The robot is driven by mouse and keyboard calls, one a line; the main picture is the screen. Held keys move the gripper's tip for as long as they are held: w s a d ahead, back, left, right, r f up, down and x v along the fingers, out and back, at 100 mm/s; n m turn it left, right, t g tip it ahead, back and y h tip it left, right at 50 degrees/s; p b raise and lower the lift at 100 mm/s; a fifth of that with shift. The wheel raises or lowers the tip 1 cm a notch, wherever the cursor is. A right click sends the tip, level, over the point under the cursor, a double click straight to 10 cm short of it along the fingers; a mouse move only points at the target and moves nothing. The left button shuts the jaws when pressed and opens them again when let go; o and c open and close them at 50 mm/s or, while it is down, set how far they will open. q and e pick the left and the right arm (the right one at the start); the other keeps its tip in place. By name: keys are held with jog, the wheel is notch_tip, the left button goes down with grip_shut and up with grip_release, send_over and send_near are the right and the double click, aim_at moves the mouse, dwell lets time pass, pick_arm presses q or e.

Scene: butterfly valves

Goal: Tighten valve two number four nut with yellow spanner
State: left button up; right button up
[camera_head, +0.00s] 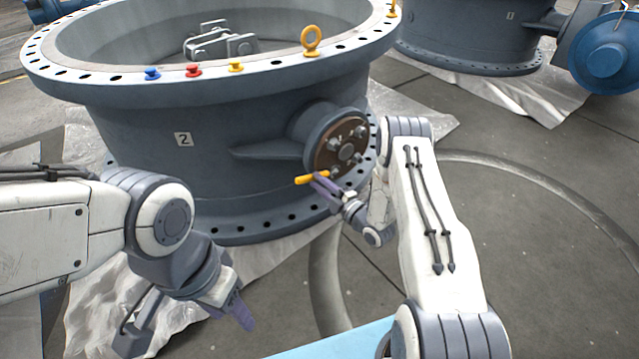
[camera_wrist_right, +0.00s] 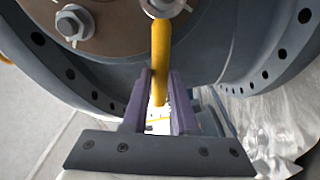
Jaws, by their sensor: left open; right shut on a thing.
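Valve two (camera_head: 140,170) is the large grey body with a "2" label. Its brown round plate (camera_head: 324,150) carries several nuts and shows at the top of the right wrist view (camera_wrist_right: 110,25). My right gripper (camera_head: 322,182) is shut on the yellow spanner (camera_head: 308,179), just below the plate. In the right wrist view the spanner (camera_wrist_right: 161,55) stands between the purple fingers, its far end at a nut (camera_wrist_right: 162,8) on the plate's lower edge. I cannot tell whether it is seated. Nut numbers are not legible. My left gripper (camera_head: 238,312) is open and empty at lower left.
Blue (camera_head: 152,73), red (camera_head: 193,71) and yellow (camera_head: 236,66) knobs and a yellow lifting eye (camera_head: 312,42) sit on the valve's rim. Another valve (camera_head: 470,40) with a blue actuator (camera_head: 607,55) stands at upper right. The floor at right is clear.

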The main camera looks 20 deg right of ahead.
jog(key=shift+w+r, duration=0.1)
jog(key=shift+w, duration=0.15)
grip_shut()
jog(key=shift+a, duration=0.1)
jog(key=shift+w+a, duration=0.15)
jog(key=shift+w, duration=0.2)
jog(key=shift+s, duration=0.2)
dwell(1.4)
jog(key=shift+p+v, duration=0.55)
jog(key=shift+v, duration=1.1)
